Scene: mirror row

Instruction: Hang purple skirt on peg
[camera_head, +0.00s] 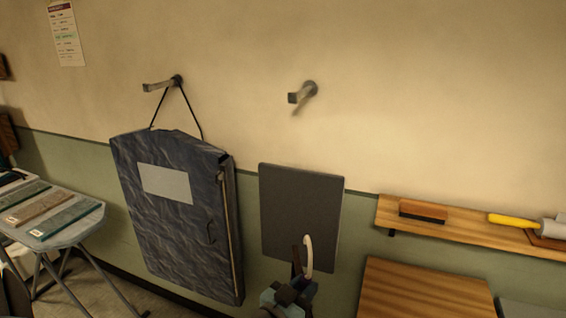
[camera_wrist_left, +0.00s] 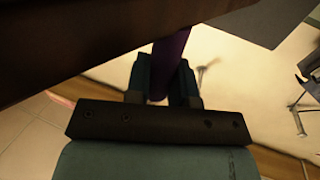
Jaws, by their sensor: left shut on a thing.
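In the head view my left gripper (camera_head: 295,276) is low in front of a flat dark grey panel (camera_head: 302,205). A cream curved piece (camera_head: 308,254) shows beside its fingers. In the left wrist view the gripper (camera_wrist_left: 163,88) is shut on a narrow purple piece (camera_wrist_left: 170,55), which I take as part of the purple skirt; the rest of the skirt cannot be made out. A bare peg (camera_head: 303,93) is on the wall above the panel. Another peg (camera_head: 162,84) at left carries a dark garment bag (camera_head: 175,225) by its cord. My right gripper is not in view.
A wooden shelf (camera_head: 470,229) with a brush (camera_head: 423,210) and a yellow-handled tool (camera_head: 512,220) is at right. A wooden surface (camera_head: 420,292) is below it. A folding table (camera_head: 75,228) with several samples stands at left. The wall around the bare peg is clear.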

